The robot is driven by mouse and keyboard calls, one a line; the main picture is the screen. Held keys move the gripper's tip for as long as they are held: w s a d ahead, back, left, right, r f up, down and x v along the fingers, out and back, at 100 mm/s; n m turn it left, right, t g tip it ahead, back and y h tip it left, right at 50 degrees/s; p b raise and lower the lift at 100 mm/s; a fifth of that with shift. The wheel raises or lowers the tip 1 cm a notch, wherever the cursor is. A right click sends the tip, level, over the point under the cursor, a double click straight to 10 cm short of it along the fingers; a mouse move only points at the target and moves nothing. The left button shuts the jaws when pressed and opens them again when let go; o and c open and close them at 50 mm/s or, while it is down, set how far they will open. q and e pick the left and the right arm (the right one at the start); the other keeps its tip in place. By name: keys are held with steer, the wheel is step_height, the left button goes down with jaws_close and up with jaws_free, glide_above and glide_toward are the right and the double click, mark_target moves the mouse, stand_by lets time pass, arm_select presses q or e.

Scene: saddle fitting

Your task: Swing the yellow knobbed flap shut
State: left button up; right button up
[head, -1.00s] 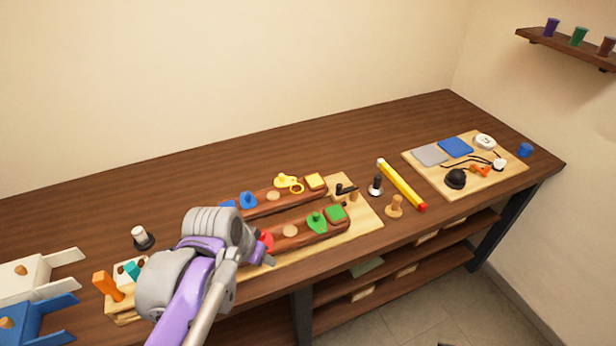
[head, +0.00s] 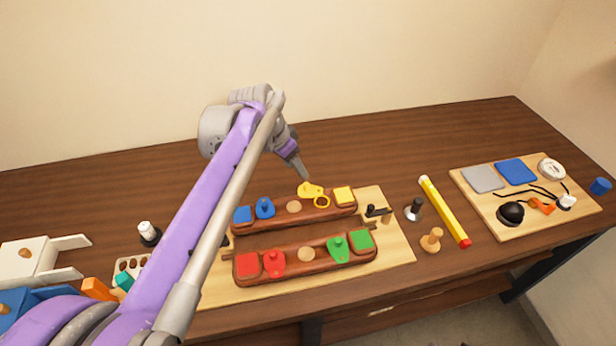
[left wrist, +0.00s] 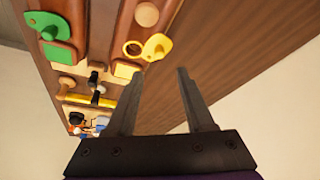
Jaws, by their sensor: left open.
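The yellow knobbed flap (head: 310,188) stands turned out over the far edge of the back wooden bar (head: 298,216). My left gripper (head: 301,174) is just behind and above the flap in the head view. In the left wrist view, the gripper (left wrist: 160,73) has its two fingers apart with nothing between them. No contact with the flap shows. My right gripper is not in view.
A yellow block (head: 344,195) is right of the ring; a blue knobbed flap (head: 265,208) is to its left. The front bar (head: 306,257) carries red and green flaps. The table behind is clear.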

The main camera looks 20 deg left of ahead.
mark_target(306, 184)
arm_select(q)
steer(key=x, duration=0.9)
jaws_close()
